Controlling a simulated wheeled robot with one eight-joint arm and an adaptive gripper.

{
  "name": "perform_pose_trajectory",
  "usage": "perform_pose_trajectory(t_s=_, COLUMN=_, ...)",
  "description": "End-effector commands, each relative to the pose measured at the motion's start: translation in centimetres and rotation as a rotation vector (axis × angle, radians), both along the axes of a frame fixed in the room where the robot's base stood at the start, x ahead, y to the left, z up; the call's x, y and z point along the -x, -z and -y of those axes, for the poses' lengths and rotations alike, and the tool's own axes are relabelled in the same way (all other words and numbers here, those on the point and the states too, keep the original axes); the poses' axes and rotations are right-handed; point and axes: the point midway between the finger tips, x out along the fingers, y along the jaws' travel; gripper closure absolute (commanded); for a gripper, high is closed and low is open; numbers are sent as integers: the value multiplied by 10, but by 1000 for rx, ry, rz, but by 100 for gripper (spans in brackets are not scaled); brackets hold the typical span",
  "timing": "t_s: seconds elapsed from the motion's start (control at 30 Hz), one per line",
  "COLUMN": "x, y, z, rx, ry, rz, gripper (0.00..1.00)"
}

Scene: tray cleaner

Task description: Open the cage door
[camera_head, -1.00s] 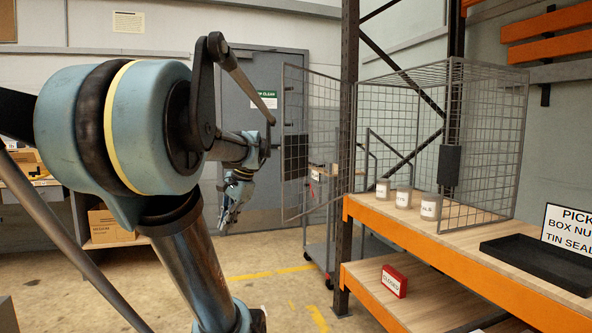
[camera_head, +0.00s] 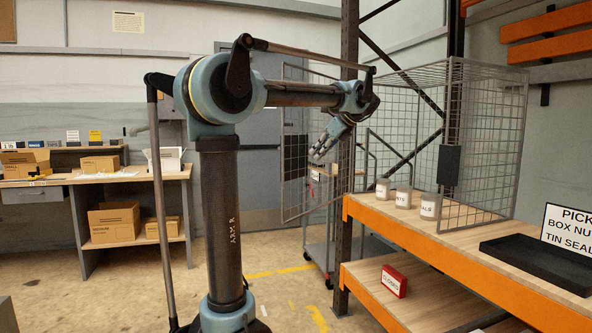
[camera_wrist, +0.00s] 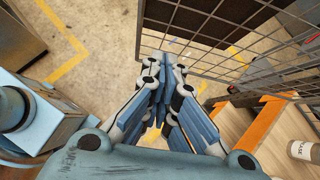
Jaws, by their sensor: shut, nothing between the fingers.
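The wire mesh cage (camera_head: 484,75) stands on the wooden shelf at the right. Its mesh door (camera_head: 284,190) is swung outward to the left of the cage, with a dark plate (camera_head: 292,165) on its mesh. My gripper (camera_head: 317,154) is in front of the door in the head view, pointing down and left. In the wrist view, the shut fingers (camera_wrist: 165,62) are empty, with the door's mesh (camera_wrist: 215,32) just ahead and to the right. I cannot tell whether the fingertips touch the door. My arm hides part of the door's upper portion.
A black tray (camera_head: 535,262) lies to the right. A dark post (camera_head: 346,110) and a trolley (camera_head: 318,245) stand near the door.

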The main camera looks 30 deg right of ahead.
Motion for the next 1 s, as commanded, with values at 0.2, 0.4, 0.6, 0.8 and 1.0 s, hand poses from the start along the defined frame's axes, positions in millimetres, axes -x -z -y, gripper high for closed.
perform_pose_trajectory(t_s=0.2, x=4, y=-2, z=14, rx=-29, ry=45, rz=7, gripper=100)
perform_pose_trajectory(t_s=0.4, x=-14, y=16, z=6, rx=-29, ry=42, rz=6, gripper=100)
perform_pose_trajectory(t_s=0.6, x=-37, y=41, z=-3, rx=-28, ry=41, rz=6, gripper=100)
perform_pose_trajectory(t_s=0.8, x=-60, y=66, z=-12, rx=-28, ry=41, rz=6, gripper=100)
perform_pose_trajectory(t_s=1.0, x=-84, y=65, z=-21, rx=-28, ry=40, rz=6, gripper=100)
